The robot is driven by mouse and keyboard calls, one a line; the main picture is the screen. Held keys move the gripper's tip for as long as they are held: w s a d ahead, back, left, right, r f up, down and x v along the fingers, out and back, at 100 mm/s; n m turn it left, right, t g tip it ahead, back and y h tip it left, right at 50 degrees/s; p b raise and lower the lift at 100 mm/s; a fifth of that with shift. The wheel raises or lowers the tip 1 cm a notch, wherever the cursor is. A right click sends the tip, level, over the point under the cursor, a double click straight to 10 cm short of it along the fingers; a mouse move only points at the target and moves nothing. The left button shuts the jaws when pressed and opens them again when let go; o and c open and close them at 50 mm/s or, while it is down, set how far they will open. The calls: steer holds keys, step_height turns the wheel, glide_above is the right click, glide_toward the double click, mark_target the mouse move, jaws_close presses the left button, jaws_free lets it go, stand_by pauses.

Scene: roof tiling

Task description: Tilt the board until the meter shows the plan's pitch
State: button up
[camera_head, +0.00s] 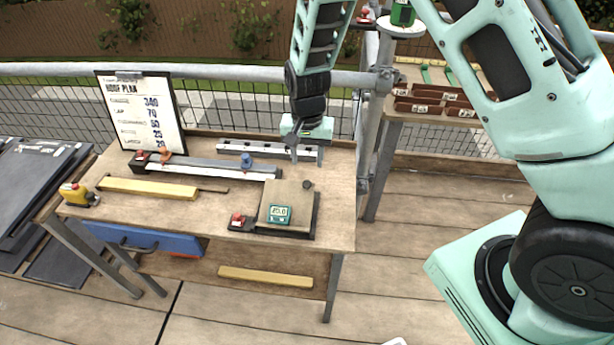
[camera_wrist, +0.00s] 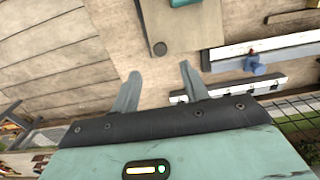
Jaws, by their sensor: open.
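The tilting board (camera_head: 287,205) is a small tan wooden panel on a dark base near the front right of the workbench. A teal meter (camera_head: 280,214) with a lit number, seemingly 20.0, sits on its front part. A dark round knob (camera_head: 307,185) is at the board's back right corner; it also shows in the wrist view (camera_wrist: 159,48). The roof plan (camera_head: 142,112) stands on a clipboard at the back left, with figures such as 340 and 70; its lower lines are small. My gripper (camera_head: 294,150) is open and empty above the bench, behind the board.
A red-buttoned box (camera_head: 238,221) sits left of the board. A rail with a blue clamp (camera_head: 246,161) and a white-faced rail (camera_head: 240,147) lie behind. A yellow bar (camera_head: 150,188) and yellow tool (camera_head: 77,194) are at left. A scaffold post (camera_head: 371,130) stands right of the bench.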

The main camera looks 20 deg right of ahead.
mark_target(307, 183)
step_height(307, 183, down, 8)
steer(key=shift+f+p, duration=0.2)
steer(key=shift+p, duration=0.5)
